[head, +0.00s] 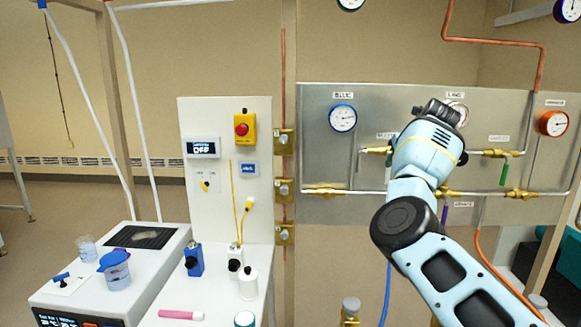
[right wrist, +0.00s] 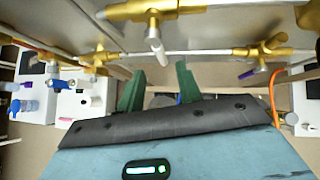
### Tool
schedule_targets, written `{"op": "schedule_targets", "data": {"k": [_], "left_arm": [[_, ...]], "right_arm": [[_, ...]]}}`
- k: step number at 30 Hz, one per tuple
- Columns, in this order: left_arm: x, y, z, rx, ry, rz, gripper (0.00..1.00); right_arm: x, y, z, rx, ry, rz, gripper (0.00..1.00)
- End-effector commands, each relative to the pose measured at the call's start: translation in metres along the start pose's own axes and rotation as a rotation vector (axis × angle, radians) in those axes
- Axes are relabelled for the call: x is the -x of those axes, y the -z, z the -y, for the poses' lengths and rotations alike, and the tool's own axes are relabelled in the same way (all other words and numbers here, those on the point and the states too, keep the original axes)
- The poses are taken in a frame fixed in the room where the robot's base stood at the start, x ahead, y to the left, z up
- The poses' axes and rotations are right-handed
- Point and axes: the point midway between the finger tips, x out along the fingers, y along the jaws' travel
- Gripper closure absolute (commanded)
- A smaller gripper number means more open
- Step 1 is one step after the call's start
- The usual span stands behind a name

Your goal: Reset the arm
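My right arm rises from the bottom right of the head view, and its wrist and dark gripper end (head: 440,112) are in front of the steel gauge panel (head: 325,208). In the right wrist view the right gripper's two green fingers (right wrist: 159,85) stand apart with nothing between them. Brass valves show close by there, one with a white handle (right wrist: 155,42) and one with a purple handle (right wrist: 250,72). I cannot tell whether the hand touches the panel or its pipes. My left gripper is not in view.
The panel carries a blue-rimmed gauge (head: 343,118), a red-rimmed gauge (head: 553,123) and a green valve handle (head: 504,175). To the left stand a white control board (head: 220,222) with a red button (head: 241,129), and a white bench (head: 215,300) with bottles and beakers.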

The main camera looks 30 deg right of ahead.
Motion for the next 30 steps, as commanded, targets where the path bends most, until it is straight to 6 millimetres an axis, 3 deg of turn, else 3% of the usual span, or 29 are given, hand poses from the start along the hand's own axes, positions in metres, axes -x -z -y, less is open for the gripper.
{"op": "schedule_targets", "data": {"k": [5,11,20,30], "left_arm": [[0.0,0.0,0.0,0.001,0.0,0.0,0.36],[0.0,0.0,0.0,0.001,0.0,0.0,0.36],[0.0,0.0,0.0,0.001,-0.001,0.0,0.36],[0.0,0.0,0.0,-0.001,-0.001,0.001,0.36]], "right_arm": [[-0.002,0.002,0.001,0.01,0.007,-0.002,0.65],[-0.037,0.032,0.007,0.211,0.112,-0.028,0.65],[-0.108,0.109,0.008,0.85,0.331,-0.111,0.65],[-0.17,0.219,-0.034,1.642,0.421,-0.199,0.65]]}}
